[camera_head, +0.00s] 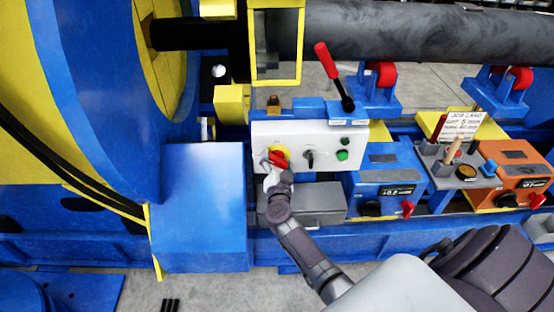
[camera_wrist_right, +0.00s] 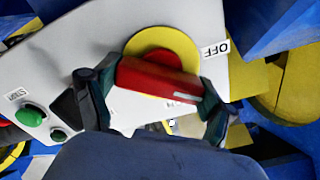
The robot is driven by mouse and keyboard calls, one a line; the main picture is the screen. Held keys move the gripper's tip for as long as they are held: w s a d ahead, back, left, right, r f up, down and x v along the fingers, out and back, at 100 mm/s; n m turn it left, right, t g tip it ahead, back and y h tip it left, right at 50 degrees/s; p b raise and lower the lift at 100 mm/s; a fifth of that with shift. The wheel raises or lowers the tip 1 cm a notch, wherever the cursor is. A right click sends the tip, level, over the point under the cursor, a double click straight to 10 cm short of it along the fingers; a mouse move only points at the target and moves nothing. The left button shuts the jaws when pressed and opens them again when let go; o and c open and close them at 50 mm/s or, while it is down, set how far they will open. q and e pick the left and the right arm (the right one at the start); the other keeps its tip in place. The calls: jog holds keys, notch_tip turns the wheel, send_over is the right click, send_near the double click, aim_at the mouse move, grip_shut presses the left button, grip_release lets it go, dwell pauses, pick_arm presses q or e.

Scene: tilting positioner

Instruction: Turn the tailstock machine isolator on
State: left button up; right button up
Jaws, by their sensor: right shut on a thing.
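The isolator is a red handle on a yellow disc (camera_head: 281,153) on the white control panel (camera_head: 326,137), left of the other panel controls. In the right wrist view the red handle (camera_wrist_right: 160,80) lies across the yellow disc (camera_wrist_right: 180,42), with a white mark near its right end. An OFF label (camera_wrist_right: 216,47) is beside the disc. My right gripper (camera_head: 270,168) is at the handle; in the wrist view its two dark fingers (camera_wrist_right: 158,84) are shut on the handle, one at each end. The ON label cannot be made out. My left gripper is not in view.
A black selector (camera_head: 309,157) and green button (camera_head: 342,155) are right of the isolator. A red-knobbed lever (camera_head: 327,62) stands above the panel. A grey box (camera_head: 318,204) is below it; blue (camera_head: 384,178) and orange (camera_head: 518,177) units stand to the right.

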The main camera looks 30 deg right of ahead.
jog(key=m, duration=0.5)
jog(key=shift+f+m, duration=0.2)
jog(key=shift+m, duration=0.2)
jog(key=m+b, duration=0.1)
jog(key=m, duration=0.3)
jog(key=shift+m, duration=0.6)
jog(key=o, duration=1)
jog(key=v, duration=0.7)
jog(key=shift+s+a, duration=0.15)
jog(key=shift+s, duration=0.1)
